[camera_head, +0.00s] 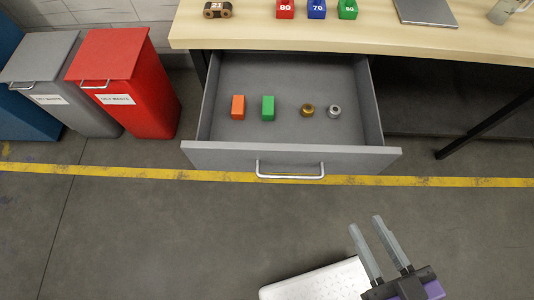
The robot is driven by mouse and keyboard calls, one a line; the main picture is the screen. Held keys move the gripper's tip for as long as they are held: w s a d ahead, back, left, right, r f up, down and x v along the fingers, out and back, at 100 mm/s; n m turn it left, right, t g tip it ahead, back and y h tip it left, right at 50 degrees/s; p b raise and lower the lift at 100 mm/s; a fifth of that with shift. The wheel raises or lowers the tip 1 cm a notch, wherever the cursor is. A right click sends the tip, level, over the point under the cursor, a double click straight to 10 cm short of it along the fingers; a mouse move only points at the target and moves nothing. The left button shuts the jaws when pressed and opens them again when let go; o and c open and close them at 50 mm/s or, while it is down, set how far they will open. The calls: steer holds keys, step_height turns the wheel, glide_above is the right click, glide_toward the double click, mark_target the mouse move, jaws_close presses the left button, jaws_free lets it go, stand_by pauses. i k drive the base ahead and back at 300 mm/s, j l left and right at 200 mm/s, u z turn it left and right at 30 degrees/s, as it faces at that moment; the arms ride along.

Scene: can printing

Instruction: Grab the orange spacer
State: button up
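The orange spacer (238,107) is a small upright block inside the open drawer (290,157), at the left of the things in it. A green block (268,108) stands just to its right, with a small gap between them. My gripper (364,221) is at the lower right, over the floor and in front of the drawer, well apart from the orange spacer. Its two grey fingers are spread, point up in the picture toward the drawer, and hold nothing.
A brass ring (307,111) and a silver ring (335,111) lie right of the green block. The drawer's front panel and handle (290,177) stand between my gripper and the contents. The table (330,36) overhangs the drawer's back. A red bin (122,85) and a grey bin (60,80) stand left.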

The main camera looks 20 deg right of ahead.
mark_target(238, 112)
steer(key=i+l+u, duration=0.15)
steer(key=l, duration=0.2)
steer(key=i+l+u, duration=0.15)
steer(key=l, duration=0.15)
steer(key=i+l+u, duration=0.15)
steer(key=l, duration=0.25)
steer(key=i+l+u, duration=0.15)
steer(key=l, duration=0.2)
steer(key=l+u, duration=0.15)
steer(key=l, duration=0.2)
steer(key=l+z, duration=0.1)
